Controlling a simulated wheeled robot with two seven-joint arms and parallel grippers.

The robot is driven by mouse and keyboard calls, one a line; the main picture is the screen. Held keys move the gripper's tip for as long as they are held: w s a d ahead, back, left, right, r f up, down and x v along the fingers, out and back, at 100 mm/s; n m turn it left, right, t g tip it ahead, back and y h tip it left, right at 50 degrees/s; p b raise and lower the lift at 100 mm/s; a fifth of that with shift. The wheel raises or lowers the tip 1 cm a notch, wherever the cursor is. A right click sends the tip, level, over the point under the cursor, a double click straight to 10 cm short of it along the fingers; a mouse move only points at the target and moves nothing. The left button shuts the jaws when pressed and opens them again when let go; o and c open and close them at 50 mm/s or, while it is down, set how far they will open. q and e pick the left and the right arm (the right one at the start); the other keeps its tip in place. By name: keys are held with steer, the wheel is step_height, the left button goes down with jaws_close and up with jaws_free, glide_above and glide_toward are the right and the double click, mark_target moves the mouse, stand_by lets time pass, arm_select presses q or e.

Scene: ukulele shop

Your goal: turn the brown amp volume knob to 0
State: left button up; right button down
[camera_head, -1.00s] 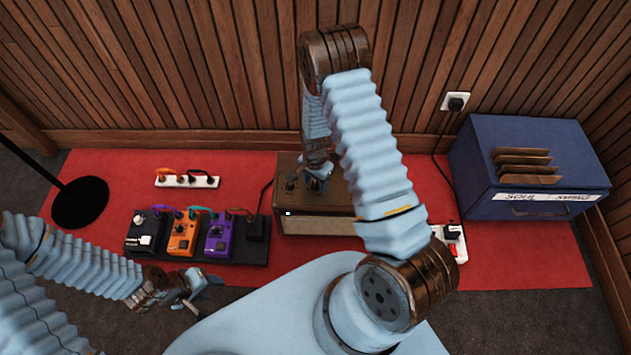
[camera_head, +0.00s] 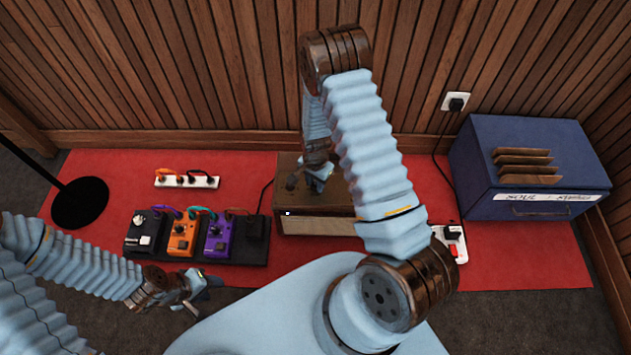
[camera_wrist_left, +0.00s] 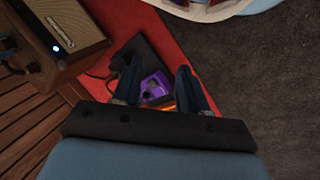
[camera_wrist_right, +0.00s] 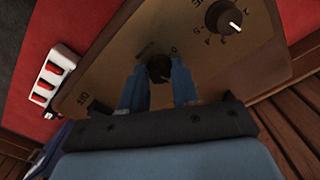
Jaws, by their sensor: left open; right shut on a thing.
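The brown amp (camera_head: 340,206) stands on the red mat, its top panel facing up. My right gripper (camera_wrist_right: 159,82) reaches down onto this panel, with its fingers shut on a small dark knob (camera_wrist_right: 159,67). In the head view my right gripper (camera_head: 319,181) and wrist hide part of the panel. The gripped knob's pointer and name are not readable. My left gripper (camera_head: 203,290) is open and empty, low at the pedalboard's front. The left wrist view also shows the amp (camera_wrist_left: 65,25).
Black, orange (camera_head: 183,236) and purple (camera_head: 219,236) pedals sit on a black board left of the amp. A white power strip (camera_head: 187,181) lies behind them. A switched strip (camera_head: 452,244) is right of the amp, near a blue file box (camera_head: 525,175).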

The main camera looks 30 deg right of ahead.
steer(key=n+b, duration=0.1)
steer(key=n, duration=0.2)
steer(key=shift+f+n+b, duration=0.1)
steer(key=shift+n+b, duration=0.2)
steer(key=n+b, duration=0.1)
steer(key=n, duration=0.3)
steer(key=shift+n+b, duration=0.3)
steer(key=shift+b, duration=0.1)
steer(key=n+b, duration=0.1)
steer(key=n, duration=0.3)
arm_select(q)
steer(key=shift+w+a+f+b, duration=0.1)
steer(key=shift+a+f+b, duration=0.15)
steer(key=shift+f, duration=0.65)
steer(key=shift+w+a+f+b, duration=0.15)
steer(key=shift+a+f, duration=0.15)
steer(key=shift+f, duration=0.65)
steer(key=shift+w+a+f+b, duration=0.15)
steer(key=shift+a+f, duration=0.15)
steer(key=shift+f, duration=0.6)
arm_select(e)
steer(key=shift+n, duration=1.5)
steer(key=c, duration=0.8)
jaws_free()
steer(key=shift+c, duration=0.2)
